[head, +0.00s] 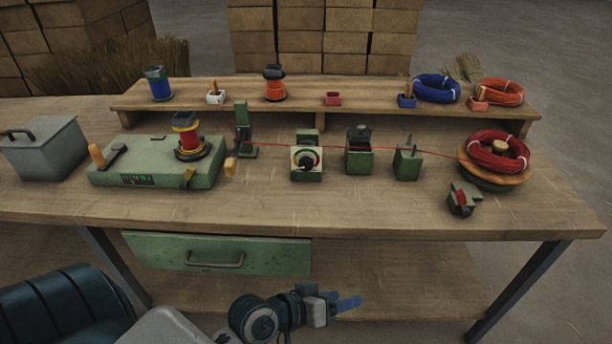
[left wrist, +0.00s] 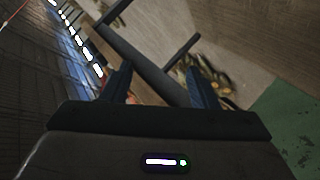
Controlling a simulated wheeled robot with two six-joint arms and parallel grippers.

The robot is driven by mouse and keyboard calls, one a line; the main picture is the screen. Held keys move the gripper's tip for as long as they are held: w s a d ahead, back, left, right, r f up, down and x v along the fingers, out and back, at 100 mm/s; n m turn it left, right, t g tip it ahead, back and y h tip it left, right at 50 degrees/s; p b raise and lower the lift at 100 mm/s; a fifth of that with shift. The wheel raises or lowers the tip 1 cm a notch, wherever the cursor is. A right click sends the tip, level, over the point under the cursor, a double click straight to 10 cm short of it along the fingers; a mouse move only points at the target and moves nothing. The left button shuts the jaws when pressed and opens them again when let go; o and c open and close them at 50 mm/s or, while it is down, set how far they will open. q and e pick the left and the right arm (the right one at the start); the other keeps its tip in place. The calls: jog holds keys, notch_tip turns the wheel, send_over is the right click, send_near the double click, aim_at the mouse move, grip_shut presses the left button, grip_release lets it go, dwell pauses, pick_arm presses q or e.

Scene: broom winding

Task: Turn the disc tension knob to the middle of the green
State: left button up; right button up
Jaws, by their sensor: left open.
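The disc tension knob (head: 306,163) is a dark round knob on a white dial with green and red zones, on the front of a small green box (head: 307,176) near the middle of the bench. Its exact pointer setting is too small to tell. My left gripper (head: 348,302) is below the bench's front edge, apart from the knob, with blue fingers pointing right. In the left wrist view my left gripper (left wrist: 160,85) is open and empty. My right gripper is not in view.
A green winding machine (head: 160,175) with a red spool stands left of the knob. Red wire runs across the bench to a red coil (head: 497,150) on a round holder at right. A green drawer (head: 217,253) hangs under the bench. Bare bench top (head: 330,208) lies in front of the knob.

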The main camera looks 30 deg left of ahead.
pick_arm(q)
jog(key=w+a+r+n+t+y, duration=0.1)
jog(key=w+a+r+n+t, duration=0.1)
jog(key=r+n+t, duration=0.6)
jog(key=w+a+r+n+t+y, duration=0.1)
jog(key=w+a+r+n+t, duration=0.15)
jog(key=r+n, duration=0.6)
jog(key=w+a+r+n+y, duration=0.2)
jog(key=a+r+n+y, duration=0.25)
jog(key=n+y, duration=0.55)
jog(key=n+g+y, duration=0.4)
jog(key=n+g, duration=0.2)
jog(key=n, duration=0.6)
send_near(306, 166)
jog(key=shift+s+d+r, duration=0.25)
jog(key=shift+s+r, duration=0.05)
jog(key=shift+s, duration=0.2)
jog(key=shift+s+d+r, duration=0.3)
jog(key=shift+s, duration=0.25)
jog(key=shift+w+f+n, duration=0.25)
jog(key=shift+f, duration=0.2)
jog(key=x, duration=1)
jog(key=shift+w+a+f, duration=0.2)
jog(key=shift+w, duration=0.05)
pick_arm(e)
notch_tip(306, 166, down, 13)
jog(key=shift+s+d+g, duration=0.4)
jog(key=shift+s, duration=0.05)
